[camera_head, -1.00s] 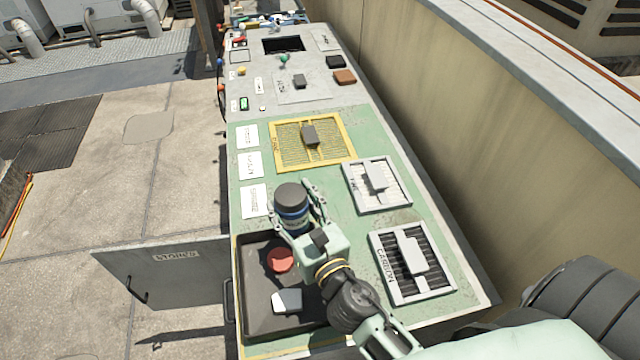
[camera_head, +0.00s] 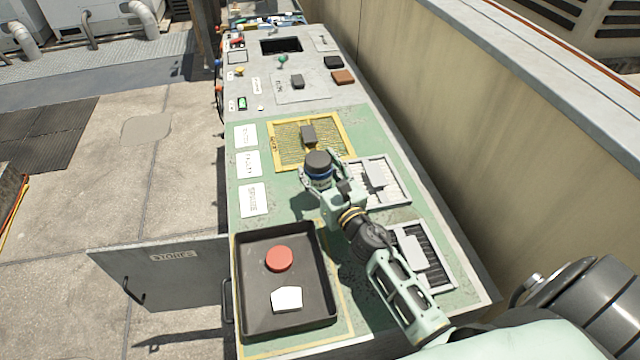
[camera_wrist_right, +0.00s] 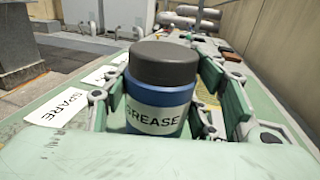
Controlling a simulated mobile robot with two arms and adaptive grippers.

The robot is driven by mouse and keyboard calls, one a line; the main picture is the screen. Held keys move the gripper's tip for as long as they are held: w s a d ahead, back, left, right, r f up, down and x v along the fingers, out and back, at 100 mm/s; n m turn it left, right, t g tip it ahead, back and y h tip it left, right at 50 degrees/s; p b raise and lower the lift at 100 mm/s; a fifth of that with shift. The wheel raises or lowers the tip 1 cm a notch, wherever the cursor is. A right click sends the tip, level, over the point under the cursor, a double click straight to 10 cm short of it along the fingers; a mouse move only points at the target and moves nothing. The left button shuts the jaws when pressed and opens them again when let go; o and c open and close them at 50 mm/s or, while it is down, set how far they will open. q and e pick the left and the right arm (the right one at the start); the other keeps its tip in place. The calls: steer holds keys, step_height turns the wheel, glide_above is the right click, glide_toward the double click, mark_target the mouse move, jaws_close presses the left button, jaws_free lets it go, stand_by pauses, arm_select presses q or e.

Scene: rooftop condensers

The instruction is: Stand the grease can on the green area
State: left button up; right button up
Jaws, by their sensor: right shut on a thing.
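The grease can (camera_head: 318,166) is blue with a dark grey lid and a white label. It is upright between the fingers of my right gripper (camera_head: 322,184), which is shut on it. In the right wrist view the can (camera_wrist_right: 160,95) fills the middle, with its GREASE label facing me and a finger on each side. In the head view it shows over the green area (camera_head: 290,205) of the bench top, near the lower edge of the yellow-framed filter. Its base is hidden, so I cannot tell whether it touches the surface. My left gripper is not in view.
A dark tray (camera_head: 240,290) at the near left holds a red disc (camera_head: 279,259) and a white block (camera_head: 287,299). White label cards (camera_head: 253,200) line the left edge. A yellow-framed filter (camera_head: 330,122) and two grey-framed filters lie on the bench. A wall (camera_head: 450,150) runs along the right.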

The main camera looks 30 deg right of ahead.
mark_target(320, 182)
steer(key=shift+d+f, duration=0.2)
steer(key=shift+w+f+b, duration=0.1)
steer(key=shift+f+b, duration=0.85)
steer(key=shift+f, duration=0.85)
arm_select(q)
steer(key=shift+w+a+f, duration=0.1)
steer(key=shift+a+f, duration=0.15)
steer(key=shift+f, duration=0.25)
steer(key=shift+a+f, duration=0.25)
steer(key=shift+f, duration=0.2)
arm_select(e)
steer(key=shift+f, duration=0.15)
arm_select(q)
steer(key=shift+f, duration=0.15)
arm_select(e)
steer(key=o, duration=1.4)
steer(key=shift+o, duration=0.2)
